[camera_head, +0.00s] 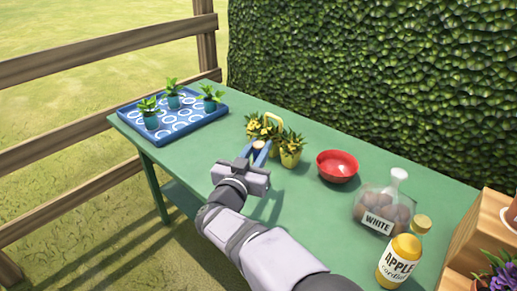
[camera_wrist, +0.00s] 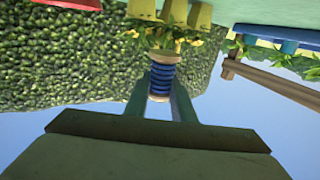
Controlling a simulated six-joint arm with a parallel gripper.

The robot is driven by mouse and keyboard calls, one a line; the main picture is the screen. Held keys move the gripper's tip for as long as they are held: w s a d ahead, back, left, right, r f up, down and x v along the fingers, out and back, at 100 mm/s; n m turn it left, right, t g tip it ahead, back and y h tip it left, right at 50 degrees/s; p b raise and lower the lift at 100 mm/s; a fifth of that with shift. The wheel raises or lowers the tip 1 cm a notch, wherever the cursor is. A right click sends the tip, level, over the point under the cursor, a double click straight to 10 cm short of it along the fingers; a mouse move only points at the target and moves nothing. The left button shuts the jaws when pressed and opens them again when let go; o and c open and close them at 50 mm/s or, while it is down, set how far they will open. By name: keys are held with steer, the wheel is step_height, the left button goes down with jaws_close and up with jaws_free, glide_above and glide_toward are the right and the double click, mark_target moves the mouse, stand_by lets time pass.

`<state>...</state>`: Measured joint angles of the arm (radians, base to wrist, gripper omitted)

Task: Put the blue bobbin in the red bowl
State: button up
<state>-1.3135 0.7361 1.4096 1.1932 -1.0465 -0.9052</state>
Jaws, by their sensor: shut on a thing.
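My gripper (camera_head: 259,156) is shut on the blue bobbin. The bobbin (camera_wrist: 162,76) shows in the wrist view between the two fingers, with blue thread and pale wooden ends. In the head view only the bobbin's round wooden end (camera_head: 258,146) shows clearly. My gripper holds it near the yellow pots, left of the red bowl. The red bowl (camera_head: 337,166) stands on the green table to the right of the pots and looks empty. Part of the bowl (camera_wrist: 75,4) also shows at the top left of the wrist view.
Yellow potted plants (camera_head: 290,150) stand just beyond my gripper on the green table (camera_head: 320,215). A blue tray (camera_head: 178,131) with seedlings is at the left. A jar labelled WHITE (camera_head: 383,212), a yellow bottle (camera_head: 400,258) and a wooden crate (camera_head: 478,235) are at the right.

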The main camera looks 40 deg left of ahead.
steer(key=w+d+r+n+h+p, duration=0.1)
steer(key=w+d+r+p, duration=0.15)
steer(key=r+p, duration=0.2)
steer(key=n+g+h+p, duration=0.3)
steer(key=n+h+p, duration=0.3)
steer(key=n+p, duration=1.15)
glide_above(330, 172)
steer(key=p, duration=0.5)
step_height(330, 172, down, 3)
steer(key=m, duration=0.5)
steer(key=shift+w+r, duration=0.1)
step_height(330, 172, down, 8)
steer(key=b, duration=0.8)
steer(key=shift+f, duration=0.2)
